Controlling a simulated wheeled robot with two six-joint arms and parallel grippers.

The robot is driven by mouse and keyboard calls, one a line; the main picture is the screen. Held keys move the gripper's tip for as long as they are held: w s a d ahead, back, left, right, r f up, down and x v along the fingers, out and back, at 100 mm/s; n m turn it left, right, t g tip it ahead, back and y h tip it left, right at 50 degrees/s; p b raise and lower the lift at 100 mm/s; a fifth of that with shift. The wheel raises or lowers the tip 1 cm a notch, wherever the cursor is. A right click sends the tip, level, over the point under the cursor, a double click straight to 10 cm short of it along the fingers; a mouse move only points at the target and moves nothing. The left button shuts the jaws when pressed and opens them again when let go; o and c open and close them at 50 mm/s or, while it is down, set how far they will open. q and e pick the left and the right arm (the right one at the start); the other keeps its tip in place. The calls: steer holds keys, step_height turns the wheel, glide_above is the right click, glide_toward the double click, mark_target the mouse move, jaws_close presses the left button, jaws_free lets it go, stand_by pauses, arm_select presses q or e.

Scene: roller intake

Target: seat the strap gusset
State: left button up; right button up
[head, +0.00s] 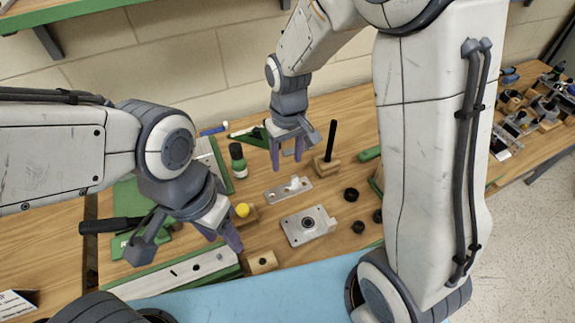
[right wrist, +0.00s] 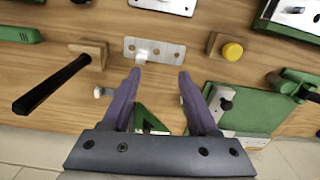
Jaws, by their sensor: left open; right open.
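A flat silver strap plate with holes (head: 278,193) lies on the wooden bench, with a small bright upright piece (head: 295,184) on it, which I take for the gusset. The plate (right wrist: 170,52) and the bright piece (right wrist: 147,53) also show in the right wrist view. I cannot tell whether the piece is fixed or loose. My right gripper (head: 286,164) is open and empty, pointing down just behind the plate; its purple fingers (right wrist: 158,76) are apart. My left gripper (head: 187,253) is open and empty over the front left of the bench.
A grey bearing block (head: 302,232) sits in front of the plate. Black caps (head: 351,194) lie right. A long pale bar (head: 175,277) lies front left.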

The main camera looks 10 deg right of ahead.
mark_target(294, 176)
steer(key=shift+m, duration=0.4)
steer(key=w+d+f, duration=0.1)
steer(key=w+d+f+p, duration=0.1)
steer(key=f, duration=0.1)
steer(key=w+d+f, duration=0.1)
steer(key=f, duration=0.1)
steer(key=shift+w+d+f+p, duration=0.15)
steer(key=shift+p, duration=0.25)
steer(key=shift+f, duration=0.6)
steer(key=f+p, duration=0.1)
steer(key=f, duration=0.1)
steer(key=f+p, duration=0.1)
steer(key=f, duration=0.1)
steer(key=shift+a, duration=0.2)
steer(key=shift+w+f, duration=0.1)
steer(key=shift+f, duration=0.55)
arm_select(q)
step_height(294, 176, up, 5)
steer(key=shift+f, duration=0.1)
arm_select(e)
steer(key=shift+c, duration=0.3)
jaws_close()
